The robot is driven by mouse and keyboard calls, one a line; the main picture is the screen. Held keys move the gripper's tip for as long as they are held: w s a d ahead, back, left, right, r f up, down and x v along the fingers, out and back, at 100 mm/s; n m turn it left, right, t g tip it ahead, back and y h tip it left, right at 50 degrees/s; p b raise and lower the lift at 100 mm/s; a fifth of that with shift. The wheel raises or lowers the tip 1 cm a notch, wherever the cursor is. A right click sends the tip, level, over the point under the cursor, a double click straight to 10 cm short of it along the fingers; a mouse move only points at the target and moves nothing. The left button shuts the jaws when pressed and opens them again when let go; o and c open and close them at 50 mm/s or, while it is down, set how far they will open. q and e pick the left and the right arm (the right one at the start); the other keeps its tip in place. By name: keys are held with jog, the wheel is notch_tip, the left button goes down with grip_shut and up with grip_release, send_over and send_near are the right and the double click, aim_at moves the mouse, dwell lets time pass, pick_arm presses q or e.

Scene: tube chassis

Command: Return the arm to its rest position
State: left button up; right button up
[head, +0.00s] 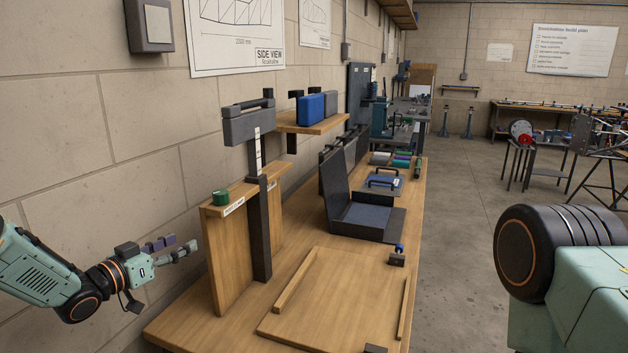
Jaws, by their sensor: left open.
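My left gripper (172,248) is at the left of the head view, in front of the block wall and left of the workbench. Its two fingers are apart and nothing shows between them. It is level with the upright wooden panel (228,262) and apart from it. The green left arm comes in from the left edge. A green and black arm part of mine fills the lower right; no right gripper shows.
A small shelf (312,124) carries blue and grey cases. The floor (455,220) right of the bench is clear.

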pick_arm(q)
jog(key=s+d+f+n+g+y+b, duration=0.1)
jog(key=s+d+f+n+g+y, duration=0.15)
jog(key=s+f, duration=0.75)
jog(key=s+d+f+n+g+y+b, duration=0.25)
jog(key=s+f, duration=0.35)
jog(key=f, duration=0.7)
jog(key=s+d+f+g+y+b, duration=0.1)
jog(key=s+f+g, duration=0.2)
jog(key=s, duration=0.8)
jog(key=s+d+f+g+y+b, duration=0.1)
jog(key=s+f, duration=0.4)
jog(key=s, duration=0.7)
jog(key=s+d+f+g+b, duration=0.1)
jog(key=s+f+g+b, duration=0.2)
jog(key=s, duration=0.8)
notch_tip(320, 180, down, 2)
jog(key=g, duration=0.3)
jog(key=shift+s+d+y, duration=0.2)
jog(key=shift+d+y, duration=0.05)
jog(key=shift+y, duration=0.15)
jog(key=shift+f, duration=0.1)
